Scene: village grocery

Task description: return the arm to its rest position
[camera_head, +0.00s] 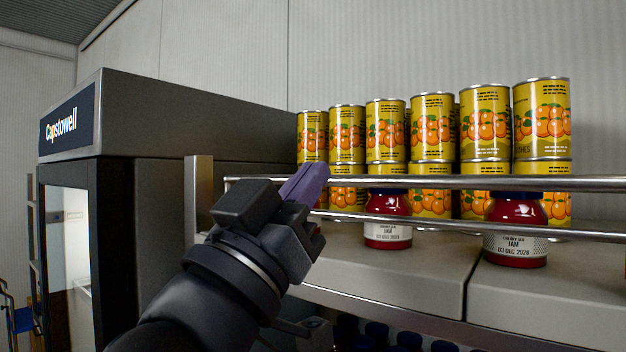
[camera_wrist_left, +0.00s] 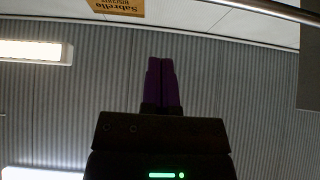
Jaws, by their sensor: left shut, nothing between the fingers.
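My left gripper (camera_head: 306,182) has purple fingers and a black body. In the head view it is raised in front of the shelf, near the left end of the metal rails, and covers part of the lower cans. In the left wrist view the purple fingers (camera_wrist_left: 161,82) are pressed together with nothing between them, against the ceiling. My left arm (camera_head: 215,285) comes in from the lower left of the head view. My right gripper is not in view.
Two metal rails (camera_head: 440,182) run along the shelf (camera_head: 430,275). Behind them stand stacked yellow cans (camera_head: 433,127) and two red jam jars, one nearer the middle (camera_head: 388,215) and one at right (camera_head: 517,215). A dark fridge (camera_head: 160,120) stands left.

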